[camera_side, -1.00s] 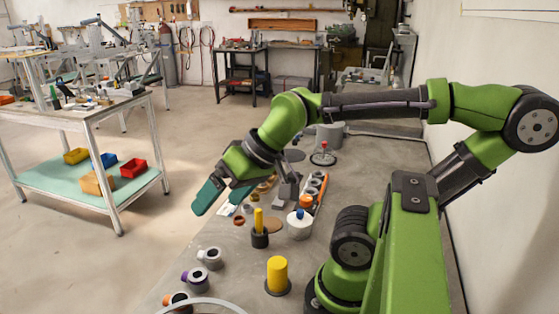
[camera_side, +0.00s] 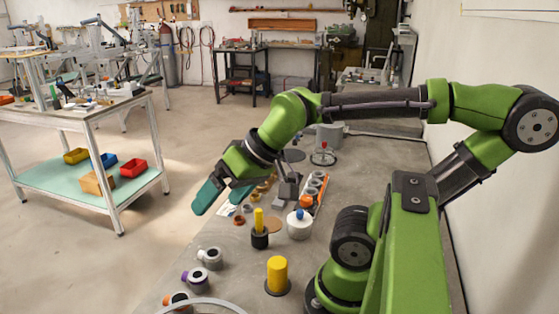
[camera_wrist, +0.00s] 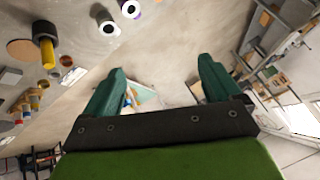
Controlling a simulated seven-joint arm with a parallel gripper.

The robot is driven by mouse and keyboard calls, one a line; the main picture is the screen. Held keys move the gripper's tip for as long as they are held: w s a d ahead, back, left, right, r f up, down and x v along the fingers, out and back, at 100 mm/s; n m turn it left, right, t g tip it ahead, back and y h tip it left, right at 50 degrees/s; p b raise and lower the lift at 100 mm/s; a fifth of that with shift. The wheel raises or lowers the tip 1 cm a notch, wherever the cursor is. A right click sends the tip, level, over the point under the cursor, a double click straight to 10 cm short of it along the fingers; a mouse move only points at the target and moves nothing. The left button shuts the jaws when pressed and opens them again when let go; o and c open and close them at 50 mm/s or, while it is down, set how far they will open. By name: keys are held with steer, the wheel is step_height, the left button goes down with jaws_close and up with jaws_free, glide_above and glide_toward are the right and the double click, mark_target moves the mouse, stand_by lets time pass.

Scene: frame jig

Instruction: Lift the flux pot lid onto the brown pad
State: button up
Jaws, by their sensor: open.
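The flux pot (camera_side: 299,230) is a white round pot on the bench in the side view. Its lid (camera_side: 299,219) is pale with a blue knob and sits on top of the pot. The brown pad (camera_side: 273,225) is a flat disc just left of the pot; a brown disc (camera_wrist: 20,49) also shows at the left of the wrist view. My gripper (camera_side: 219,205) has teal fingers, spread and empty. It is above and left of the pot and pad, near the bench's left edge. In the wrist view my gripper (camera_wrist: 161,70) has nothing between its fingers.
A yellow rod in a dark holder (camera_side: 260,237) stands near the pad. A yellow cylinder (camera_side: 277,272) is nearer the camera. Several ring-like fittings (camera_side: 209,257) line the left edge. An orange-edged rack (camera_side: 318,190) lies beyond the pot.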

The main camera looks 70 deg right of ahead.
steer(key=shift+o, duration=0.8)
steer(key=shift+d, duration=0.1)
